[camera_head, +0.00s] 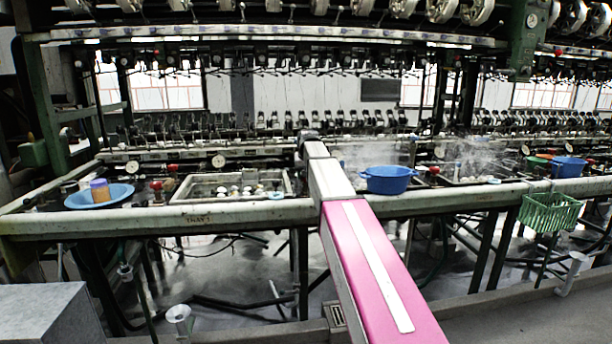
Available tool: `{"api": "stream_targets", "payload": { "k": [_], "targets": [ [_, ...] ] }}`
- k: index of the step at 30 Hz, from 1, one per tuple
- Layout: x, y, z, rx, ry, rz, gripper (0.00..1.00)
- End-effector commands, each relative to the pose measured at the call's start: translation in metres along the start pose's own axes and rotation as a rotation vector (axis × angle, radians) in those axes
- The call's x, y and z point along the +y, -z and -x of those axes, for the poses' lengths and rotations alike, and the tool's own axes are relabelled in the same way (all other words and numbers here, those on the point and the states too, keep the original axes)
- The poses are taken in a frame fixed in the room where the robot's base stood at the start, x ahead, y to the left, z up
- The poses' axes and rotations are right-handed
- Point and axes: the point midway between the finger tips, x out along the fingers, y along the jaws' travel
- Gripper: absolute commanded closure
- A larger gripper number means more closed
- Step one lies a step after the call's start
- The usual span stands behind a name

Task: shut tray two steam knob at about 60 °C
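My arm reaches from the bottom right to the basins, and my gripper (308,136) is small at its far end, seen from behind. Its fingers cannot be made out. Left of it is a basin tray (180,201) with white cocoons. Right of my arm a second basin (450,182) gives off steam. Red knobs stand behind the basins: one pair at left, with a knob (172,168), and one at right (434,170). Round dial gauges stand near them, one at left (218,161) and one at right (439,152). Their readings are too small to read. The rail lettering (198,220) is hardly legible.
A blue dish (75,200) with a tan-and-purple jar (100,190) sits at left. A blue tub (388,179) stands on the ledge just right of my arm. A green basket (549,212) hangs at right, near another blue tub (568,167). Reeling machinery spans overhead.

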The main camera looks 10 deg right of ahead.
Motion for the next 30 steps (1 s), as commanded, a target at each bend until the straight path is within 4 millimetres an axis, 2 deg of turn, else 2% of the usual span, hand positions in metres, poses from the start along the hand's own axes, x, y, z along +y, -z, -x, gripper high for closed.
{"api": "stream_targets", "payload": {
  "k": [8, 9, 11, 22, 26, 30],
  "targets": [
    [0.0, -0.001, -0.001, -0.003, 0.0, 0.0, 0.76],
    [0.0, -0.001, -0.001, -0.003, 0.0, 0.001, 0.46],
    [0.0, -0.001, 0.0, -0.003, 0.0, 0.001, 0.27],
    [0.0, 0.0, 0.004, -0.001, 0.0, 0.001, 0.27],
    [0.0, -0.001, 0.018, -0.001, 0.0, 0.001, 0.27],
    [0.0, -0.001, 0.043, 0.0, 0.0, 0.001, 0.27]
  ]
}}
